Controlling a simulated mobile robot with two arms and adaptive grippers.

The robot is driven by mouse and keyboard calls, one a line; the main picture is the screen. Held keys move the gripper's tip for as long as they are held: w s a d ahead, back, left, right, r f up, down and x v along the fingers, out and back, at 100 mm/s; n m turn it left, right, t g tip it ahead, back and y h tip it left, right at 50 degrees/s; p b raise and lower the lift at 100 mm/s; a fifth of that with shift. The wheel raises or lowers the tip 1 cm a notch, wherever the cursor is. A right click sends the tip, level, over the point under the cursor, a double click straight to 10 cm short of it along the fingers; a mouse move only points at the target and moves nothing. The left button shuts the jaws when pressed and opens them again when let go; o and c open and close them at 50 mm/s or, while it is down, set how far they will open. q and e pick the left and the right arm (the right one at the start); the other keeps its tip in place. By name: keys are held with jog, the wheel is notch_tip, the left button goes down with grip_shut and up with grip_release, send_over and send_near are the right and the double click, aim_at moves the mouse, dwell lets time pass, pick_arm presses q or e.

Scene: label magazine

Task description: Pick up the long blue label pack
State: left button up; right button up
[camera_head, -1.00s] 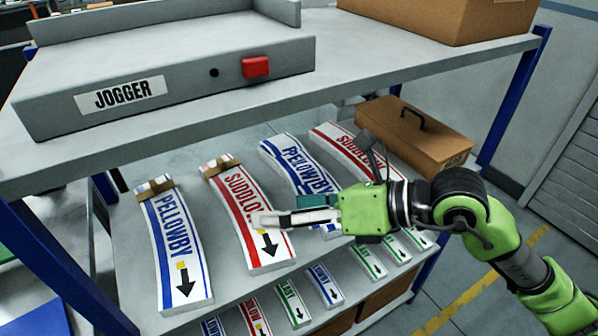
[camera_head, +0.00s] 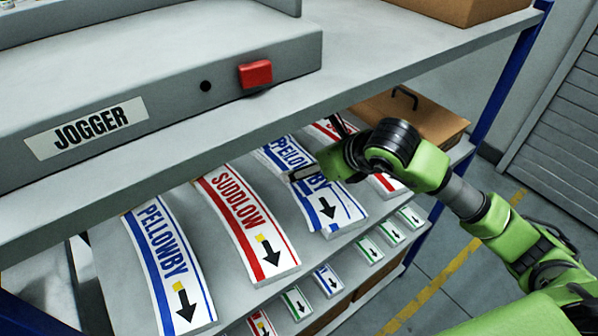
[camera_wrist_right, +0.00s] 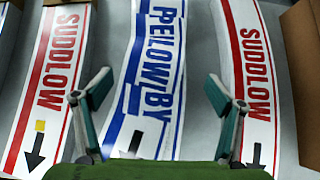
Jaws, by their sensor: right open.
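Two long blue PELLOWBY packs lie on the lower shelf. One (camera_head: 165,255) is at the left, with a yellow mark above its arrow. The other (camera_head: 335,212) is between two red SUDDLOW packs; its edges look stepped, as if its labels are not squared up. My right gripper (camera_head: 312,175) reaches in above this second pack and partly covers it. In the right wrist view, the right gripper (camera_wrist_right: 158,85) is open and empty, with its fingers spread to either side of the blue pack (camera_wrist_right: 155,60). The height gap is hard to judge. My left gripper is not in view.
Red SUDDLOW packs (camera_head: 245,220) flank the blue pack; the right one (camera_wrist_right: 250,70) lies close to a finger. The upper shelf (camera_head: 400,60) with the JOGGER unit (camera_head: 150,110) overhangs. Small packs (camera_head: 328,281) line the front. A brown box (camera_head: 420,115) is behind.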

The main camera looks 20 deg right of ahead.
jog(key=shift+w+a+f+p, duration=0.15)
jog(key=shift+f+p, duration=0.1)
jog(key=shift+f, duration=0.15)
jog(key=shift+a+f+p, duration=0.1)
jog(key=shift+f+p, duration=0.1)
jog(key=shift+f, duration=0.2)
jog(key=x, duration=0.2)
jog(key=shift+f+p, duration=0.35)
jog(key=shift+p, duration=0.05)
jog(key=shift+w+a+f, duration=0.1)
jog(key=shift+w+f, duration=0.15)
jog(key=shift+w, duration=0.05)
jog(key=shift+w+a+f, duration=0.1)
jog(key=shift+w+f, duration=0.05)
jog(key=shift+f, duration=0.05)
jog(key=c, duration=1.6)
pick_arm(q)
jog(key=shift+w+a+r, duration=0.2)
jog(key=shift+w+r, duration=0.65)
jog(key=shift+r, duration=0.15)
pick_arm(e)
jog(key=shift+r, duration=0.15)
jog(key=shift+c, duration=0.6)
